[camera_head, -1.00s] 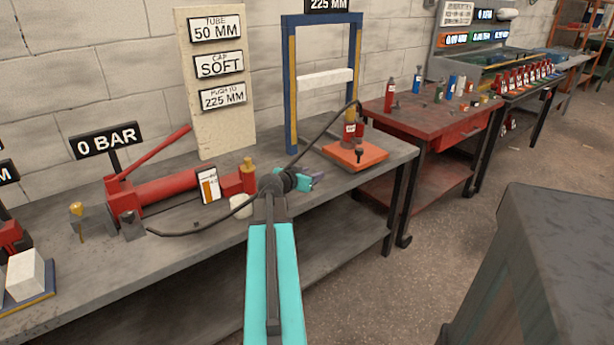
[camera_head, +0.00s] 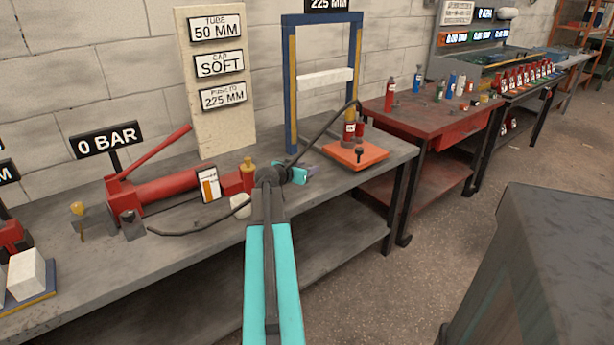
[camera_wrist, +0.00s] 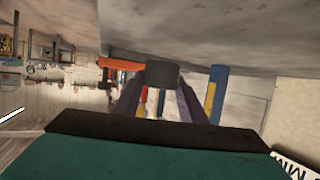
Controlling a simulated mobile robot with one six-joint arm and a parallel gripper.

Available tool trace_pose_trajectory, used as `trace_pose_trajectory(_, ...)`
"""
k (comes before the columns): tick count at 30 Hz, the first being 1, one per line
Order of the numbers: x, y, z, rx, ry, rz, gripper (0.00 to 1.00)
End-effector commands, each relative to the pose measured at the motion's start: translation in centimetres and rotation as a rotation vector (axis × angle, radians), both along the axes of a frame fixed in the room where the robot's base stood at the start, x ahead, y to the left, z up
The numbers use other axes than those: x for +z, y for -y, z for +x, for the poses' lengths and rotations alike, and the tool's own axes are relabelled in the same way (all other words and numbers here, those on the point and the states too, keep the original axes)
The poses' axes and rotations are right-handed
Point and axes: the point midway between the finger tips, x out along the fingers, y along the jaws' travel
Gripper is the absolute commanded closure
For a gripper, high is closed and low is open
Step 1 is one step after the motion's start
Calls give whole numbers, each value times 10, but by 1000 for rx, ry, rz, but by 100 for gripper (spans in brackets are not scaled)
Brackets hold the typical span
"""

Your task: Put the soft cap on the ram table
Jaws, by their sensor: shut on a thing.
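My gripper (camera_head: 300,172) is over the bench, left of the orange plate, partly hidden behind my own wrist in the head view. In the wrist view its two purple fingers are shut on a dark grey, short block-like thing (camera_wrist: 162,75), which seems to be the soft cap. The head view does not show it clearly. The held thing is apart from the plate.
A blue press frame (camera_head: 290,95) with a white crossbar (camera_head: 325,78) stands behind my gripper. A red hand pump (camera_head: 165,190) lies at left, its sign reading 0 BAR. A white piece (camera_head: 240,206) is beside my wrist. The black hose (camera_head: 325,125) arcs near my gripper.

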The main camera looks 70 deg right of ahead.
Motion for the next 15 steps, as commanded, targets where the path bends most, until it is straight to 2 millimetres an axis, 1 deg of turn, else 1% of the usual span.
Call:
trace_pose_trajectory(9,-28,0,0,1,-2,0,88)
trace_pose_trajectory(15,-33,0,0,0,-1,-1,88)
